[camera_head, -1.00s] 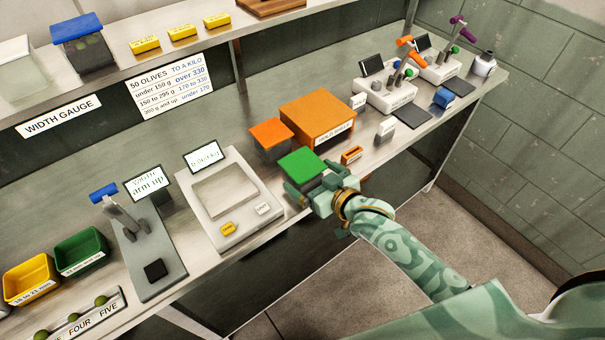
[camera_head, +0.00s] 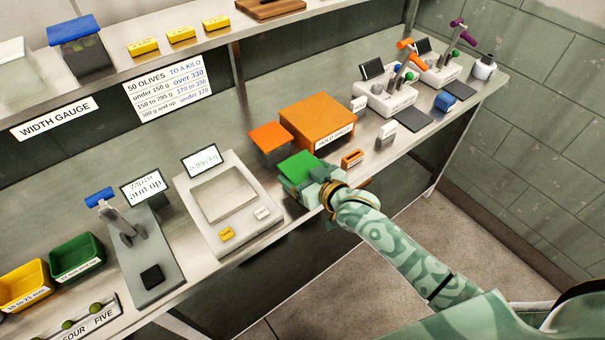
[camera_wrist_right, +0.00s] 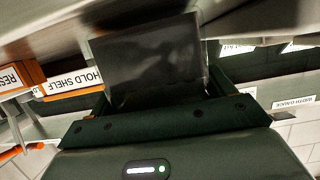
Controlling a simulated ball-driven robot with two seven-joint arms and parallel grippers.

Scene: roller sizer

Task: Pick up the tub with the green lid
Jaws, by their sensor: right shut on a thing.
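The tub with the green lid (camera_head: 298,167) stands at the front of the bench, right of the scale. My right gripper (camera_head: 306,184) has come in from the front right and is shut on it, covering the near side below the lid. In the right wrist view the dark see-through tub wall (camera_wrist_right: 150,62) lies between the fingers. Whether the tub touches the bench cannot be told. My left gripper is not in view.
Close behind stand a tub with an orange lid (camera_head: 269,136) and an orange hold shelf box (camera_head: 317,120). A small orange block (camera_head: 352,159) lies to the right. The scale (camera_head: 225,205) is on the left, and the bench's front edge runs beneath my arm.

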